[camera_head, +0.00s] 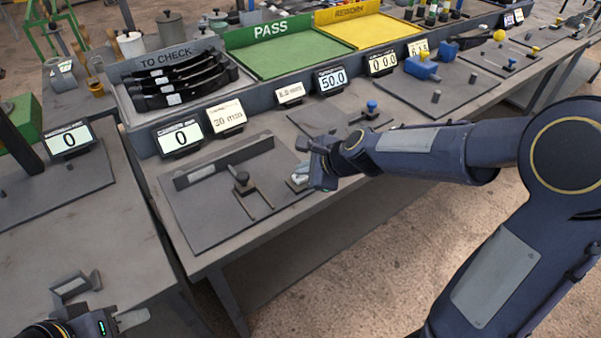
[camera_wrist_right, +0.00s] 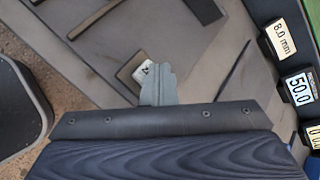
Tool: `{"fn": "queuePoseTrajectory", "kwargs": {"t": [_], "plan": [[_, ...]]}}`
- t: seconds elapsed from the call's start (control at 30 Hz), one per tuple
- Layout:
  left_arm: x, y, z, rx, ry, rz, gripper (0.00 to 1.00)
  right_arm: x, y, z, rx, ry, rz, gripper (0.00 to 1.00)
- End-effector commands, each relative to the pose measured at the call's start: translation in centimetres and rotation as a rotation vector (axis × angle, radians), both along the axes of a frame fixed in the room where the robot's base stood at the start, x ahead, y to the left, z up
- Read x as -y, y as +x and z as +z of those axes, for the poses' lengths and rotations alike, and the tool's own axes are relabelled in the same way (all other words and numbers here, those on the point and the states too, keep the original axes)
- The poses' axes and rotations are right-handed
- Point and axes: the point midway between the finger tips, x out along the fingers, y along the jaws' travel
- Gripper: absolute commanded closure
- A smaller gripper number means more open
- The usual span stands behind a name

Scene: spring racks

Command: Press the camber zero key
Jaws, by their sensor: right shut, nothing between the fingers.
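A small grey key block with a white marked label (camera_wrist_right: 128,74) sits at the edge of a dark plate (camera_head: 215,225). I take it for the camber zero key; its mark is only partly legible. My right gripper (camera_head: 302,170) is over the plate's right edge, fingers shut and empty. In the right wrist view its fingertips (camera_wrist_right: 157,84) overlap the key's right side; I cannot tell whether they touch it. The display (camera_head: 180,137) behind the plate reads 0. My left gripper (camera_head: 130,319) is at the bottom left, mostly cut off, its opening unclear.
The plate carries a long upright bar (camera_head: 222,162) and a small post with rods (camera_head: 243,184). A 20 mm sign (camera_head: 226,117) stands behind it. A TO CHECK tray (camera_head: 125,105) holds dark curved parts. Green PASS (camera_head: 285,55) and yellow REWORK trays (camera_head: 365,31) lie further back.

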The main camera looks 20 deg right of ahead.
Motion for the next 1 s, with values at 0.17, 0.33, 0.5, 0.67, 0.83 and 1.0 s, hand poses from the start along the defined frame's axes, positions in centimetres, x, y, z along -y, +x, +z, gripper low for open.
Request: {"fn": "queuePoseTrajectory", "kwargs": {"t": [0.17, 0.33, 0.5, 0.67, 0.83, 1.0], "plan": [[0.0, 0.0, 1.4, 0.0, 0.0, 0.0, 0.64, 0.0, 0.0, 1.3, -0.001, 0.0, 0.001, 1.0], [0.0, 0.0, 1.5, 0.0, 0.0, 0.0, 0.64, 0.0, 0.0, 1.4, -0.001, 0.0, 0.001, 1.0], [0.0, 0.0, 1.5, 0.0, 0.0, 0.0, 0.64, 0.0, 0.0, 1.4, 0.0, 0.0, 0.0, 1.0], [0.0, 0.0, 1.9, 0.0, 0.0, 0.0, 0.64, 0.0, 0.0, 1.9, 0.0, 0.0, 0.0, 1.0], [0.0, 0.0, 3.6, 0.0, 0.0, 0.0, 0.64, 0.0, 0.0, 3.5, 0.0, 0.0, 0.0, 1.0], [0.0, 0.0, 5.4, 0.0, 0.0, 0.0, 0.64, 0.0, 0.0, 5.2, 0.0, 0.001, -0.001, 1.0]]}}
